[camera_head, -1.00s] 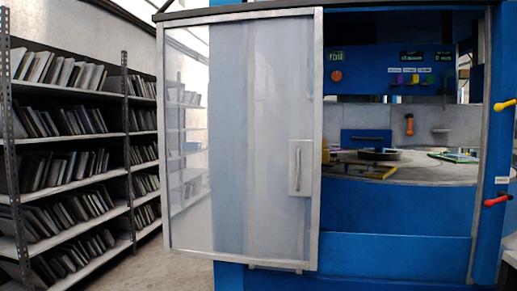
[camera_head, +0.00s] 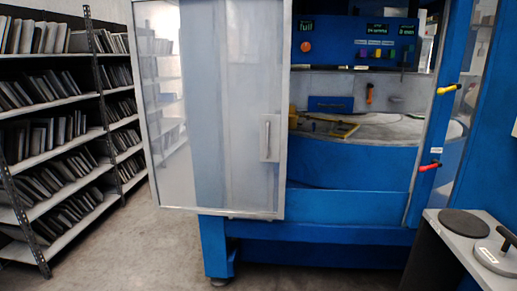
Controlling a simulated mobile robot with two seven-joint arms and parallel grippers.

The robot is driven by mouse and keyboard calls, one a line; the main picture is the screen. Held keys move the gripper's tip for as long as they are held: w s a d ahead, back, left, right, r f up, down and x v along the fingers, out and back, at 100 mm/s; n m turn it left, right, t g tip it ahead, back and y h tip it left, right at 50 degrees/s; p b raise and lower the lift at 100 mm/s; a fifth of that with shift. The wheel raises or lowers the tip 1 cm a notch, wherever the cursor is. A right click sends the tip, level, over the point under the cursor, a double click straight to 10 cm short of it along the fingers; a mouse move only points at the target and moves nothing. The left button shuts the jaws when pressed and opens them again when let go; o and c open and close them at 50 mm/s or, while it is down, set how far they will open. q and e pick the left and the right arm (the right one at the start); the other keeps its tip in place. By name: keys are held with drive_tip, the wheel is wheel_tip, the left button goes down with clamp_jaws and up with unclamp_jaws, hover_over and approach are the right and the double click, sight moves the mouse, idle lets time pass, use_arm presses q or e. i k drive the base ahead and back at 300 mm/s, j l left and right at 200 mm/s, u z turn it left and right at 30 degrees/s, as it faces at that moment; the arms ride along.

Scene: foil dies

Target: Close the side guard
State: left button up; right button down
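The side guard (camera_head: 222,110) is a clear sliding panel in a light metal frame, at the left front of the blue machine. It stands to the left of the machine's opening, which is uncovered. Its upright handle (camera_head: 267,138) sits on a pale plate near the panel's right edge. The blue machine (camera_head: 350,160) shows its inside with a round grey bed (camera_head: 372,128) and a yellow frame on it. Neither of my grippers is in view.
Shelves (camera_head: 65,130) full of dark plates stand at the left. Yellow (camera_head: 447,89) and red (camera_head: 430,166) handles stick out from the machine's right post. A grey table (camera_head: 470,255) with round discs stands at the lower right. Floor is clear at the lower left.

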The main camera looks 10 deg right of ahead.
sight(273, 128)
drive_tip(key=i+j, duration=0.25)
drive_tip(key=i+j+z, duration=0.1)
drive_tip(key=i+j, duration=0.2)
drive_tip(key=j, duration=0.15)
drive_tip(key=i+j, duration=0.25)
drive_tip(key=i+j+z, duration=0.15)
drive_tip(key=j, duration=0.3)
drive_tip(key=i+j, duration=0.3)
drive_tip(key=i+j+z, duration=0.1)
drive_tip(key=i+j, duration=0.15)
drive_tip(key=j, duration=0.25)
drive_tip(key=i+j, duration=0.2)
drive_tip(key=j, duration=0.2)
drive_tip(key=i+j+z, duration=0.1)
drive_tip(key=i+j, duration=0.15)
drive_tip(key=j, duration=0.15)
